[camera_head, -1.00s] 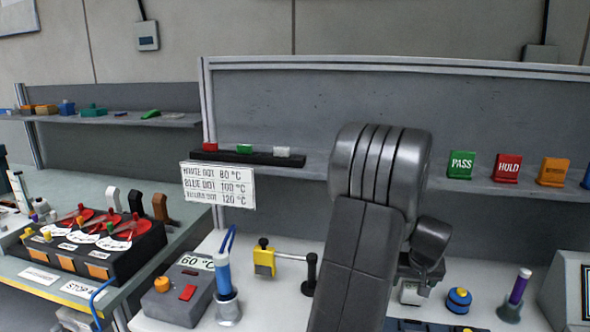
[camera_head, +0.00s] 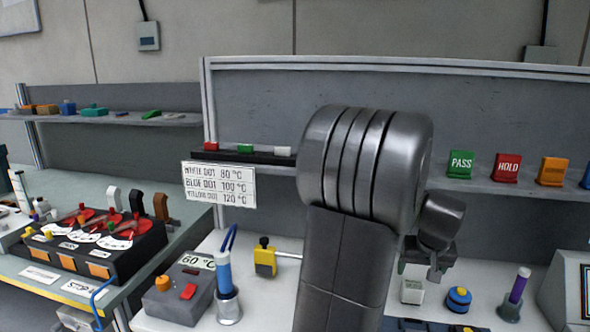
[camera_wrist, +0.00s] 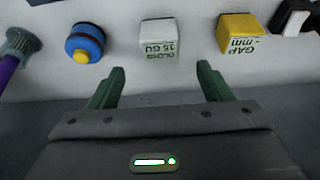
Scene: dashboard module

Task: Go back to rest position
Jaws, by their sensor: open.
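My gripper (camera_wrist: 160,82) shows in the wrist view with its two green fingers spread wide and nothing between them. Beyond the fingertips, apart from them, a white block (camera_wrist: 159,38) with printed text stands on the white bench. In the head view my gripper (camera_head: 428,272) is small and partly hidden behind my own arm, above the bench near the same white block (camera_head: 412,290). My arm is raised and covers the middle of the head view.
A blue round button with a yellow top (camera_head: 459,299) and a purple-handled tool in a holder (camera_head: 516,290) stand to the right. A yellow block (camera_wrist: 240,32) is near the white one. At left are a grey box (camera_head: 180,296) and a blue-handled tool (camera_head: 224,275).

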